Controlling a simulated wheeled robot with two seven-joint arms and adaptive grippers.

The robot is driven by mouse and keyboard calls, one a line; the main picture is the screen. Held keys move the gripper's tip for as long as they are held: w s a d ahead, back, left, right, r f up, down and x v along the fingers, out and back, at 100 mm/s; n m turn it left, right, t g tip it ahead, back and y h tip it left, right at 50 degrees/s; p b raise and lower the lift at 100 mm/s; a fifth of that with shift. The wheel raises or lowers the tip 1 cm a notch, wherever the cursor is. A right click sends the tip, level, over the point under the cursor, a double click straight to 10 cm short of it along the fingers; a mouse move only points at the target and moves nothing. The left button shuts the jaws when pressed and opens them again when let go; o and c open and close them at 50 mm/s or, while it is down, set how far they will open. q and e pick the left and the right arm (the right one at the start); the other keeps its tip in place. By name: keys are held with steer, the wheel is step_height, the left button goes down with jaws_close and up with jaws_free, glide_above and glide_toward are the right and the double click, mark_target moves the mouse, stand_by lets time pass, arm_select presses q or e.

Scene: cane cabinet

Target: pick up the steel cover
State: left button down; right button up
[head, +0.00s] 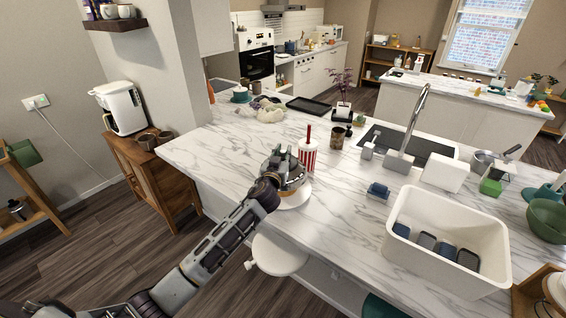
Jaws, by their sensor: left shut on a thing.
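My left arm comes in from the lower left, and its gripper (284,167) is at the front edge of the marble counter. The gripper is shut on the steel cover (292,184), a small shiny rounded piece largely hidden behind the fingers and wrist. The cover is over a white plate (296,201); I cannot tell whether it touches the plate. My right gripper is out of view.
A red-and-white striped cup (308,153) with a red straw stands right behind the gripper. A white tub (443,246) with several dark items is at the right. The sink (408,146) lies behind. A white round stool (278,254) is below the counter edge.

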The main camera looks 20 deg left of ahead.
arm_select(q)
steer(key=shift+r, duration=1.8)
